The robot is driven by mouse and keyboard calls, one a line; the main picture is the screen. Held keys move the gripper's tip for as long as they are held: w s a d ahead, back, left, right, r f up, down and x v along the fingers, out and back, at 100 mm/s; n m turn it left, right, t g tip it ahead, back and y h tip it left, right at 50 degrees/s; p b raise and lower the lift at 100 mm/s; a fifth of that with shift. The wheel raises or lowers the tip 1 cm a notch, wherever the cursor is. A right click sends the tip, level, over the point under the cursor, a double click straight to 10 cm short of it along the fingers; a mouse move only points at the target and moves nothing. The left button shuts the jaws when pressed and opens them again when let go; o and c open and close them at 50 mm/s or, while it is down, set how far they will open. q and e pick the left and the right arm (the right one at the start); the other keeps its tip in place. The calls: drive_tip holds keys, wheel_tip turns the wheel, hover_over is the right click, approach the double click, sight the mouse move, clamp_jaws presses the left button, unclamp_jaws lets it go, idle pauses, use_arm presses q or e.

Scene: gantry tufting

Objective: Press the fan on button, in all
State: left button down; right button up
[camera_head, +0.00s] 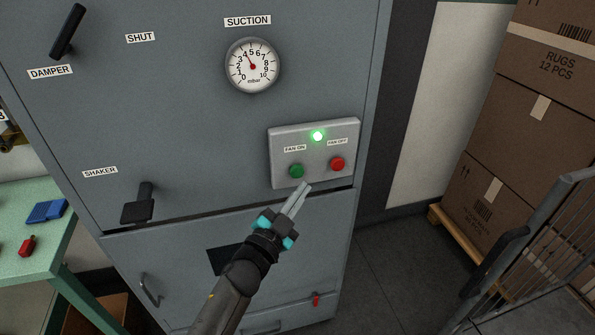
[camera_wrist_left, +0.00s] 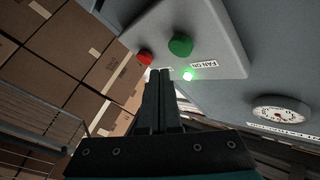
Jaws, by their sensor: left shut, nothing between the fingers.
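The green fan on button (camera_head: 296,171) sits at the lower left of a grey control box (camera_head: 280,143) on the cabinet front. The red fan off button (camera_head: 337,164) is to its right. A green lamp (camera_head: 317,136) above them is lit. My left gripper (camera_head: 304,187) is shut and empty, its tips just below and right of the green button in the head view. In the left wrist view the green button (camera_wrist_left: 181,46) and red button (camera_wrist_left: 145,58) show beyond the fingertips (camera_wrist_left: 160,72). Whether the tips touch the box cannot be told. My right gripper is not in view.
The suction gauge (camera_head: 252,66) reads about 4 to 5. A damper lever (camera_head: 67,31) and a shaker handle (camera_head: 140,205) stick out of the cabinet. Stacked boxes (camera_head: 525,110) and a metal cage cart (camera_head: 535,275) stand at right. A green table (camera_head: 35,250) is at left.

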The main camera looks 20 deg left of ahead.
use_arm(q)
drive_tip(key=s+d, duration=0.1)
drive_tip(key=s, duration=0.1)
drive_tip(key=shift+s+d, duration=0.3)
drive_tip(key=shift+d, duration=0.05)
idle(0.5)
drive_tip(key=s+a+f+n+g+y+b, duration=0.1)
drive_tip(key=s+f+n+g, duration=0.3)
drive_tip(key=f, duration=0.8)
drive_tip(key=s+f+m+g+y+b, duration=0.15)
drive_tip(key=s+f, duration=0.45)
drive_tip(key=f, duration=0.7)
drive_tip(key=s+a+f+n+g+b, duration=0.15)
drive_tip(key=s+f+g, duration=0.35)
drive_tip(key=f, duration=0.7)
drive_tip(key=s+f+n+g+b, duration=0.1)
drive_tip(key=s+f, duration=0.4)
drive_tip(key=s, duration=0.5)
drive_tip(key=s+a+f+n+g+y+b, duration=0.1)
drive_tip(key=s+f+g, duration=0.3)
drive_tip(key=s, duration=0.5)
drive_tip(key=s+a+f+n+g+b, duration=0.1)
drive_tip(key=s+f+g, duration=0.1)
drive_tip(key=s+f, duration=0.5)
drive_tip(key=s, duration=0.3)
drive_tip(key=shift+s+f+g, duration=0.3)
drive_tip(key=shift+s+g, duration=0.05)
